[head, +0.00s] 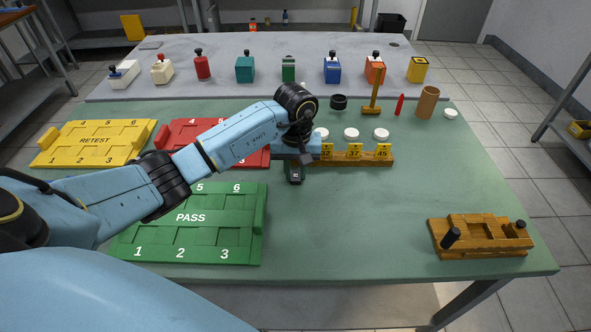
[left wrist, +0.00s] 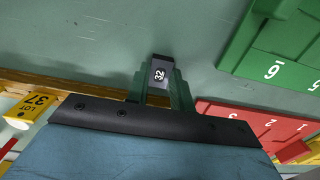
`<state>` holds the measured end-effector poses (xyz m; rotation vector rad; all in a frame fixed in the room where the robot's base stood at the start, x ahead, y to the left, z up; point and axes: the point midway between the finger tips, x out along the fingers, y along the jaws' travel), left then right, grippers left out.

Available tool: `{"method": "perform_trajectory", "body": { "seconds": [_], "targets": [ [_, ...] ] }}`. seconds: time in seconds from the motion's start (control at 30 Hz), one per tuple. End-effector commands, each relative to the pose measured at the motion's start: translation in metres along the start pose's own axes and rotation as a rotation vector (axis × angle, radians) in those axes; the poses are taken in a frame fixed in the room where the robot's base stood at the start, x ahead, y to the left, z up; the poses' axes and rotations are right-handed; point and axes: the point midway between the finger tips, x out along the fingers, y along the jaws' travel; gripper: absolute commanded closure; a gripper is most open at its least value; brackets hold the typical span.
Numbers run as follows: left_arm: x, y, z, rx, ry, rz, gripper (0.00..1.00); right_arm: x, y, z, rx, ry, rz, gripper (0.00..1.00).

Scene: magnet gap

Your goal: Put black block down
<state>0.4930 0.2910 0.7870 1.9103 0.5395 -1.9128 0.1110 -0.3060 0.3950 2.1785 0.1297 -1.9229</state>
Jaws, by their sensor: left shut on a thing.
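My left gripper (head: 294,168) is over the green mat, just in front of the left end of the wooden lot rack (head: 345,161). In the head view the block (head: 295,176) is a small dark shape under the wrist, mostly hidden by the gripper. I cannot tell whether it touches the table. My right gripper is not in view.
The green PASS tray (head: 255,255) is at the left front, with red (head: 262,160) and yellow RETEST (head: 50,150) trays behind. White discs (head: 351,134) stand behind the rack. A wooden fixture (head: 480,251) is at the right. The table's front middle is clear.

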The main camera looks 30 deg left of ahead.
Motion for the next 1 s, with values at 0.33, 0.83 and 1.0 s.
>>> {"method": "perform_trajectory", "body": {
  "seconds": [0.33,0.83,1.0],
  "targets": [
    [0.001,0.0004,-0.0005,0.0,0.001,0.002,0.97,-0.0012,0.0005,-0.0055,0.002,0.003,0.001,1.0],
    [0.0011,0.0003,-0.0002,0.0,0.001,0.001,0.55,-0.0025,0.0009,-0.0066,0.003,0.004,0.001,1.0],
    [-0.003,0.0002,0.0,0.0,0.0,0.0,0.55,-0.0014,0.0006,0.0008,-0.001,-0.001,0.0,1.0]
  ]
}}
